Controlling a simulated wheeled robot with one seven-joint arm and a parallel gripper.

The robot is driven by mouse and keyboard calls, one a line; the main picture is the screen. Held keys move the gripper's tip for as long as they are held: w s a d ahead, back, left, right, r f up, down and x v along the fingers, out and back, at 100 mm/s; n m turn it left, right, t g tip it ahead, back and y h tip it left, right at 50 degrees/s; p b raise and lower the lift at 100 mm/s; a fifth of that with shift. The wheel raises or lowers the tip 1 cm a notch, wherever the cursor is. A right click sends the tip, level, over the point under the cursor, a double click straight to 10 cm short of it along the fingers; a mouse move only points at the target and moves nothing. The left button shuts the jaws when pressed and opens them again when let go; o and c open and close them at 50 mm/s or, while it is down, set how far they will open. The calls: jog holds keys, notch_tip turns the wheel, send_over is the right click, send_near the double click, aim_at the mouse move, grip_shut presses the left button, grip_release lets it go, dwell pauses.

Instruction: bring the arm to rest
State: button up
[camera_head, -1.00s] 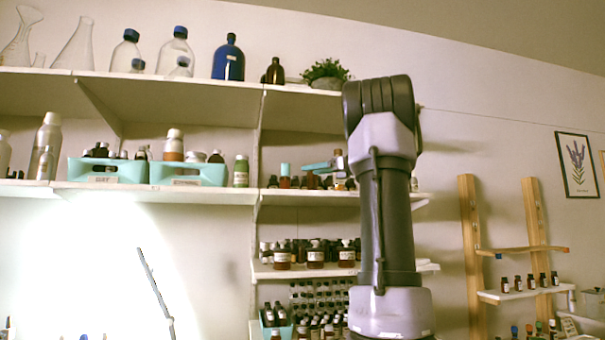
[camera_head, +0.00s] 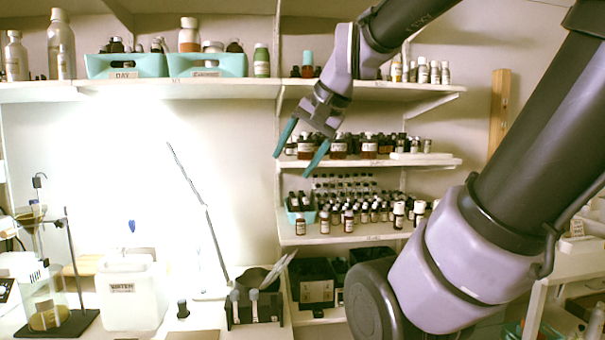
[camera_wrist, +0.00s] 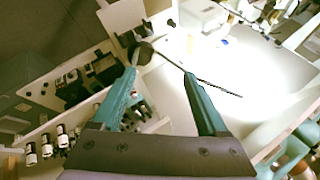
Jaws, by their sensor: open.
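My gripper (camera_head: 302,148) hangs in front of the shelves in the head view, its two teal fingers spread apart and pointing down and to the left. Nothing is between them. In the wrist view the open fingers (camera_wrist: 160,95) reach over the bench and the lower shelves, and they hold nothing. My arm comes in from the right of the head view and bends over at the top.
Shelves of small bottles stand behind my gripper, including a middle shelf (camera_head: 440,162) and a lower shelf (camera_head: 300,238). Teal carriers (camera_head: 125,66) sit on the upper left shelf. A white container (camera_head: 130,300) and a lamp arm (camera_head: 216,245) stand on the bright bench.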

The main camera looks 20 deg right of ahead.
jog(key=s+f+n+h, duration=0.1)
jog(key=s+f+n, duration=0.2)
dwell(1.3)
